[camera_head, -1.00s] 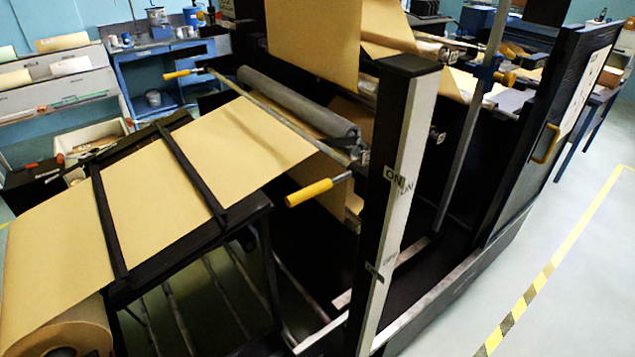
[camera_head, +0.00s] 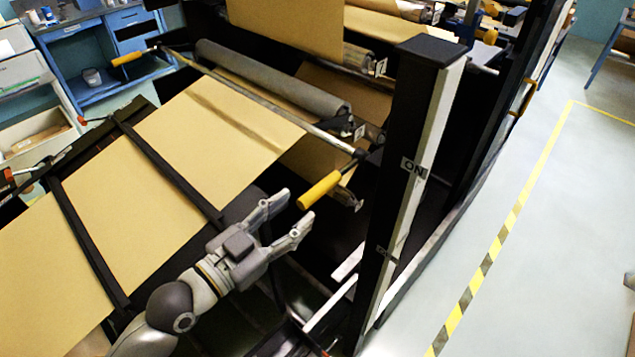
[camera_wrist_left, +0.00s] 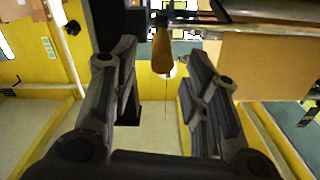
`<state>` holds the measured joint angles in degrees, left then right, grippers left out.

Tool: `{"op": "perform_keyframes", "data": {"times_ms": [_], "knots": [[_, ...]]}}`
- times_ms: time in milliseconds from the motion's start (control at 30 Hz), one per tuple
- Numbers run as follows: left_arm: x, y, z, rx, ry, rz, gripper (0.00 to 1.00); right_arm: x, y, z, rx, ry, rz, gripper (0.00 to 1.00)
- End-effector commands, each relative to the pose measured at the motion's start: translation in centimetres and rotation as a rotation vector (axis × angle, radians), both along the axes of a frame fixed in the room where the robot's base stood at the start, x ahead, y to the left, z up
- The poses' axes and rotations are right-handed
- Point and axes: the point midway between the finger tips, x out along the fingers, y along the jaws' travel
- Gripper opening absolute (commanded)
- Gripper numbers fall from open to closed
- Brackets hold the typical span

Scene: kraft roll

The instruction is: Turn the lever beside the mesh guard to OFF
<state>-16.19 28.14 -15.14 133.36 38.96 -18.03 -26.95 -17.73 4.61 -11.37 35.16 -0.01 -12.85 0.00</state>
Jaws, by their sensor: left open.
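The lever has a yellow grip (camera_head: 320,190) on a metal shaft beside a black post with a white face (camera_head: 412,180). An ON label (camera_head: 413,168) sits on the post slightly above the grip's level, and a second, lower label (camera_head: 385,254) is too small to read clearly. My left gripper (camera_head: 297,208) is open just left of and below the grip's free end, apparently without touching it. In the left wrist view, the yellow grip (camera_wrist_left: 162,52) shows beyond and between the open fingers. I cannot make out a mesh guard. My right gripper is not in view.
A sloped kraft paper web (camera_head: 190,150) with black crossbars (camera_head: 165,170) lies left of the gripper. A grey roller (camera_head: 270,78) is behind the lever. Another yellow handle (camera_head: 128,57) is at the far left. Open floor (camera_head: 560,200) with a striped line lies at right.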

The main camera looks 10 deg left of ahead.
Motion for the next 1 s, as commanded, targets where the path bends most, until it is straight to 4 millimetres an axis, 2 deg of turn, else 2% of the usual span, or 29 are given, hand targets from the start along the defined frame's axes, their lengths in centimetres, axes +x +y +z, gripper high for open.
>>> {"op": "perform_keyframes", "data": {"times_ms": [33,167,400,567,867,900,1000], "knots": [[0.9,-0.5,0.5,-0.003,-0.002,0.001,0.42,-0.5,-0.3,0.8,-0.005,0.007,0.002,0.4],[2.9,-2.0,0.5,-0.003,-0.001,0.002,0.42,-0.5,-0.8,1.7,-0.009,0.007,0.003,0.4],[5.7,-4.0,0.2,0.0,0.002,0.002,0.42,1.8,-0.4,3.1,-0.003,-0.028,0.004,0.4],[6.5,-4.7,0.1,0.002,0.001,0.001,0.42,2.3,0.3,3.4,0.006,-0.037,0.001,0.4],[6.7,-4.9,-0.1,0.002,0.002,0.002,0.42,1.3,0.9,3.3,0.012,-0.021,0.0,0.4],[6.7,-4.8,-0.1,0.002,0.002,0.002,0.41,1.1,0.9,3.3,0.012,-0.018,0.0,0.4],[6.7,-4.8,-0.1,0.002,0.002,0.002,0.28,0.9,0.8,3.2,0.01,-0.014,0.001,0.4]]}}
